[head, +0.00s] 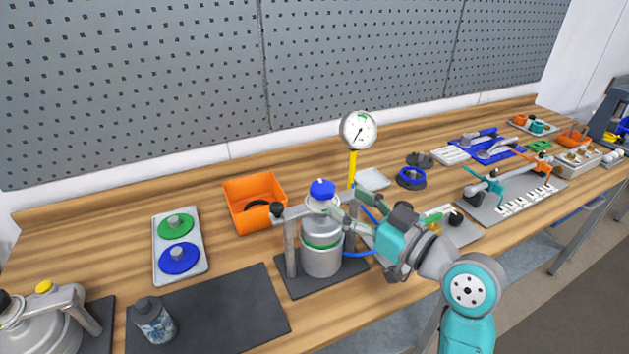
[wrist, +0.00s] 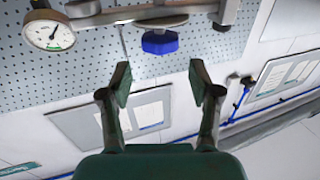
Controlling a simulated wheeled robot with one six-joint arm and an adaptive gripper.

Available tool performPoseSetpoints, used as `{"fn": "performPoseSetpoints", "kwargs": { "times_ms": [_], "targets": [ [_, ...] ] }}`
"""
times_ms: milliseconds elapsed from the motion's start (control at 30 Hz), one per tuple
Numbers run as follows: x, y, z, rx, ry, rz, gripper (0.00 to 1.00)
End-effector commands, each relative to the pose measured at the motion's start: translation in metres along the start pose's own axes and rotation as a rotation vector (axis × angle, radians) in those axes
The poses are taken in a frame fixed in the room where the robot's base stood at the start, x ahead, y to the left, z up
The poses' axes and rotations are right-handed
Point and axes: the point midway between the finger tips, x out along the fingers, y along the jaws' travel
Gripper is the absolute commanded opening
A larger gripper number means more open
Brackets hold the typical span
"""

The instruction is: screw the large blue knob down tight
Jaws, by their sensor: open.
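The large blue knob (head: 322,188) sits on top of the cross bar (head: 296,209) over a silver drum (head: 322,250) with a green band. My gripper (head: 343,202) is close to its right in the head view, with its fingers pointing toward it. In the wrist view the blue knob (wrist: 160,42) shows against the bar (wrist: 140,14), ahead of the fingertips and roughly centred between them. My gripper (wrist: 160,75) is open and empty there, its two fingers apart and not touching the knob. The knob's thread is hidden.
A pressure gauge (head: 358,131) on a yellow stem stands behind the drum. An orange bin (head: 254,202) and a tray (head: 195,225) with green and blue discs lie left. A dark mat (head: 225,312) with a canister (head: 152,321) is at front left.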

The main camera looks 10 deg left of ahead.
Motion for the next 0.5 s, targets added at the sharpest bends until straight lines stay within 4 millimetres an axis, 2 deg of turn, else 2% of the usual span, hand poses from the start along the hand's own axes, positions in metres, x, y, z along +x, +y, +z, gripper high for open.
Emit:
{"fn": "performPoseSetpoints", "kwargs": {
  "times_ms": [300, 500],
  "targets": [
    [0.055, -0.001, 0.000, 0.002, 0.000, -0.002, 0.62],
    [0.083, -0.001, 0.000, 0.001, -0.001, -0.002, 0.62]
  ]
}}
